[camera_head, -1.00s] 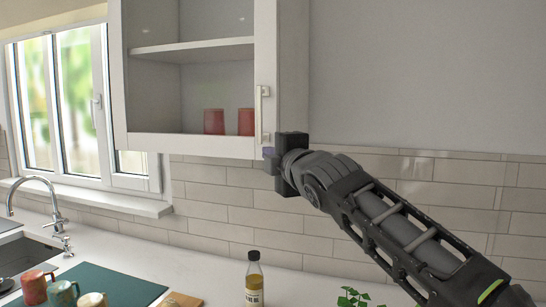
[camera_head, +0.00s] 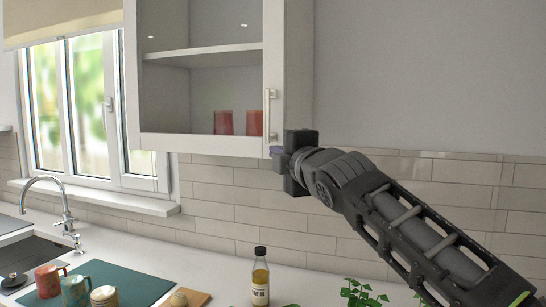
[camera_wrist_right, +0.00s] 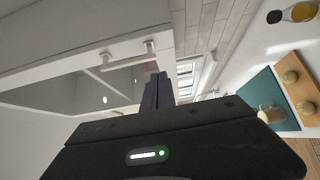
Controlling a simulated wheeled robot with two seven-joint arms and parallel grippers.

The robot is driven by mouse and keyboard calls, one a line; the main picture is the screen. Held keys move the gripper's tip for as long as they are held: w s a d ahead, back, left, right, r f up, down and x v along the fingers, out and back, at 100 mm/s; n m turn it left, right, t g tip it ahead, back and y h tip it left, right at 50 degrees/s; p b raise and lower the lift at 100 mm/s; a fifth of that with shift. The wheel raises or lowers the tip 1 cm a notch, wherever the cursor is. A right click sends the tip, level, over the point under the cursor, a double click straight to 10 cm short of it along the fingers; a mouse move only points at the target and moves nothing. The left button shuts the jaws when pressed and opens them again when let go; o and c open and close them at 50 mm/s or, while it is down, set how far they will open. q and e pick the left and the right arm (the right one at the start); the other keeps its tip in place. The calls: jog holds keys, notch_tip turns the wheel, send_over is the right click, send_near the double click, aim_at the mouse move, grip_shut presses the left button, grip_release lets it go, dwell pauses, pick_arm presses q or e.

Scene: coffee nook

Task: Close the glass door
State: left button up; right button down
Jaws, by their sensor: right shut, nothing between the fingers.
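The glass door (camera_head: 200,145) is the white-framed front of a wall cabinet. It looks flush or nearly flush with the cabinet; a small gap cannot be ruled out. Its vertical bar handle (camera_head: 269,117) is low on the right side of the frame, and the handle also shows in the right wrist view (camera_wrist_right: 125,56). My right gripper (camera_head: 277,151) is shut and empty at the door's lower right corner, just below the handle. Its purple fingertips (camera_wrist_right: 157,90) are close to the frame in the right wrist view; contact cannot be told. My left gripper is out of view.
Two red cups (camera_head: 238,122) stand inside the cabinet. On the counter below are an oil bottle (camera_head: 260,278), a green mat (camera_head: 132,283) with mugs, and a plant (camera_head: 358,293). A sink and tap (camera_head: 65,205) are at left. The wall right of the cabinet is clear.

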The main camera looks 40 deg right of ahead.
jog(key=s+d+b, duration=0.1)
jog(key=s+d, duration=0.2)
jog(key=s, duration=0.4)
jog(key=shift+f, duration=0.35)
